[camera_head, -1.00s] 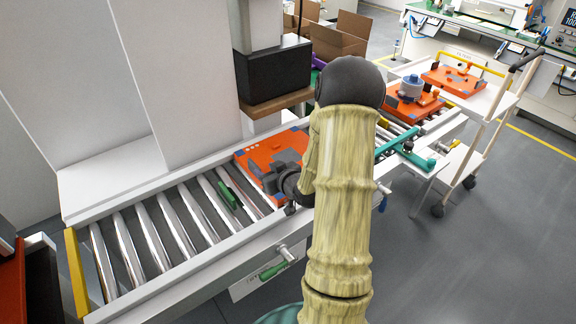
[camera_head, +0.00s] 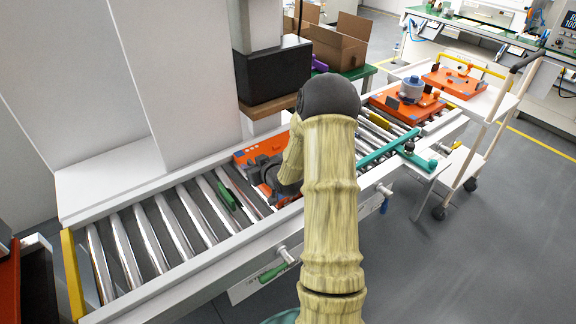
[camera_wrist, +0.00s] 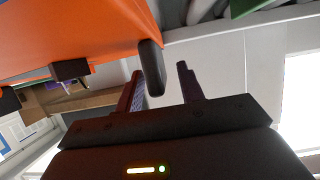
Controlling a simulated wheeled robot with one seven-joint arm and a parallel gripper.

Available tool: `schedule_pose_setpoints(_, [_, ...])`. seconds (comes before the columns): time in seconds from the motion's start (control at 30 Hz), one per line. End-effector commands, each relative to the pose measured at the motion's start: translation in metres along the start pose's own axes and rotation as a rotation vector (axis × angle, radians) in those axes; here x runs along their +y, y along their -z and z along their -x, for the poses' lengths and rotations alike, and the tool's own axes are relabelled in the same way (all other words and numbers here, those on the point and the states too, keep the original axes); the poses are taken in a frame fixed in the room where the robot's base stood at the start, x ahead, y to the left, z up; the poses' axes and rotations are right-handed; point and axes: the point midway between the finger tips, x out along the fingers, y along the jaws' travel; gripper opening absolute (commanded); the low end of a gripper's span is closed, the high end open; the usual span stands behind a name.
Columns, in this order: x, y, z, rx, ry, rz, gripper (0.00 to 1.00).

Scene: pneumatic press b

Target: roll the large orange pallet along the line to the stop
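An orange pallet (camera_head: 256,152) sits on the rollers below the black press head, partly hidden by my arm and gripper. My gripper (camera_head: 268,183) is at its near side in the head view. In the wrist view, the two dark fingers (camera_wrist: 163,88) are spread apart below the pallet's orange surface (camera_wrist: 75,30). A dark rounded peg (camera_wrist: 150,68) on the pallet points down close to the fingers; I cannot tell whether it touches them. A green block (camera_head: 229,193) stands between the rollers just left of the pallet.
Bare rollers (camera_head: 150,228) run left to a yellow end bar (camera_head: 74,275). Another orange pallet with a grey-blue part (camera_head: 411,88) is farther right, past a teal bar (camera_head: 390,147). A cart (camera_head: 490,98) carries a third orange pallet. The press head (camera_head: 272,72) hangs above the line.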

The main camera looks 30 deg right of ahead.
Motion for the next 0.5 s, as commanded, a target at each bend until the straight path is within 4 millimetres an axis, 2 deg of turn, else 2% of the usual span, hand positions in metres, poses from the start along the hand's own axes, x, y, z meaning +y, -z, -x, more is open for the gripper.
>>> schedule_pose_setpoints(0.1, [-0.0001, 0.0001, 0.0002, 0.0, 0.0, 0.0, 0.38])
schedule_pose_setpoints(0.3, [-0.0001, 0.0001, 0.0004, 0.0, 0.0, 0.0, 0.0])
schedule_pose_setpoints(0.5, [0.0015, 0.0043, 0.0005, 0.009, -0.001, 0.007, 0.0])
